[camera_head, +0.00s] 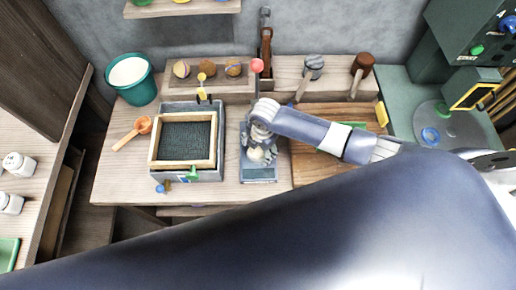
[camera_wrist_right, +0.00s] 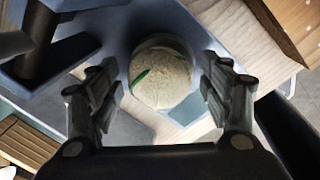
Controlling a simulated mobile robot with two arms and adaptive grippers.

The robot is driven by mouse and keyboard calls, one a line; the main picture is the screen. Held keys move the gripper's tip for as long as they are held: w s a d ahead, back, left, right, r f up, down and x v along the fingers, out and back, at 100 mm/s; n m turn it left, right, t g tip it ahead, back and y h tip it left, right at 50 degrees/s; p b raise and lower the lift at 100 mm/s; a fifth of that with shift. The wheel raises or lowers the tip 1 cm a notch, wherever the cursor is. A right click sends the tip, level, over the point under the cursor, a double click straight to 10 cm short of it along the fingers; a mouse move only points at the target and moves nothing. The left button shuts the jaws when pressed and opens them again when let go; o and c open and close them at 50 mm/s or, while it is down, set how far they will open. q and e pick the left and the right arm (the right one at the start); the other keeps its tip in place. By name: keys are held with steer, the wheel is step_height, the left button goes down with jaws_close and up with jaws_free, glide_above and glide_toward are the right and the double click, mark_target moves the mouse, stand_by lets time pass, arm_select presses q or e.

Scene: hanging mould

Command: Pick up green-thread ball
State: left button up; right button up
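The green-thread ball (camera_wrist_right: 160,78) is pale beige with a short green streak on its left side. In the right wrist view it lies between the two fingers of my right gripper (camera_wrist_right: 160,92), with a small gap showing on each side. The gripper is open. In the head view my right gripper (camera_head: 258,150) reaches down over a blue-grey stand (camera_head: 258,173), and its wrist and fingers largely cover the ball. I cannot tell exactly what the ball rests on. My left gripper is not in view.
A framed sieve box (camera_head: 186,166) stands left of the stand, with an orange scoop (camera_head: 134,133) and a green bucket (camera_head: 131,79) further left. Several small balls (camera_head: 182,69) sit in a wooden rack behind.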

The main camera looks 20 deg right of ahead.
steer(key=c, duration=0.8)
steer(key=shift+c, duration=0.7)
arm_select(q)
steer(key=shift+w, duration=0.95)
arm_select(e)
steer(key=shift+r, duration=0.1)
